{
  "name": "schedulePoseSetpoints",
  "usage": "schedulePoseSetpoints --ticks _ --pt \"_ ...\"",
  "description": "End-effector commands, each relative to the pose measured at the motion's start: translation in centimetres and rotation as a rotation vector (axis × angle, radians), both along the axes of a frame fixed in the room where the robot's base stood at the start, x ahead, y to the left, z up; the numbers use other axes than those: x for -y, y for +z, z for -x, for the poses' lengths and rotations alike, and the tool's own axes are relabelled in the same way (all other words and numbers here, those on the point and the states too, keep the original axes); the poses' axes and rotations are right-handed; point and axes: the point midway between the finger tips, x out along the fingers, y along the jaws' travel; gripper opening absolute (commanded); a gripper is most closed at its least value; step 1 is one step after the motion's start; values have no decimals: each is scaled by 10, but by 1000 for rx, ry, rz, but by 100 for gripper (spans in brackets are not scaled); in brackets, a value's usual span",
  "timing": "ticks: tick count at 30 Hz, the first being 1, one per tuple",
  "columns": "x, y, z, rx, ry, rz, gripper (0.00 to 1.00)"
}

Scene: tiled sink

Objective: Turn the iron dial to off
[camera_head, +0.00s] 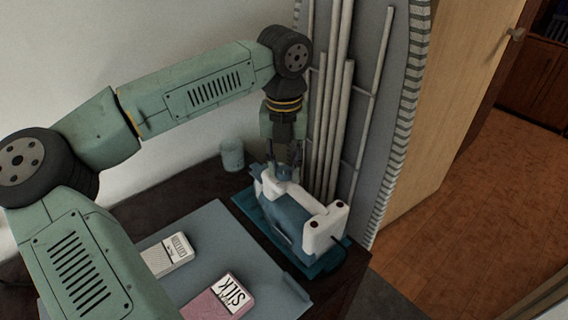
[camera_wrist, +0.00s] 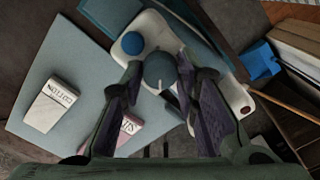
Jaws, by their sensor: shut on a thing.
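The iron (camera_head: 323,228) is white and teal and lies on a teal tray (camera_head: 330,262) on the dark table. Its round grey-blue dial (camera_wrist: 160,69) shows in the wrist view with a small pale mark at its lower edge. My gripper (camera_head: 284,162) points down at the iron from above, and its fingertips (camera_wrist: 159,82) are closed on both sides of the dial. The dial's setting marks cannot be read. A round blue knob (camera_wrist: 132,43) sits on the white iron body beside the dial.
A box marked COTTON (camera_head: 168,255) and a pink box marked SILK (camera_head: 221,299) lie on a grey-blue mat (camera_head: 205,238). A cup (camera_head: 232,154) stands behind the iron. An upright ironing board (camera_head: 391,130) with pale legs stands close behind the iron.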

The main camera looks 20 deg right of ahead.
Motion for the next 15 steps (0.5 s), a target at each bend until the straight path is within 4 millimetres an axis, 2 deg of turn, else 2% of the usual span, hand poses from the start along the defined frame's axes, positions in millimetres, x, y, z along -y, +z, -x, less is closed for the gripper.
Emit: schedulePoseSetpoints --ticks 8,11,15 --pt "0 0 0 0 0 0 0" --pt "0 -1 0 1 14 0 0" --pt "0 -5 -1 4 136 -1 0"
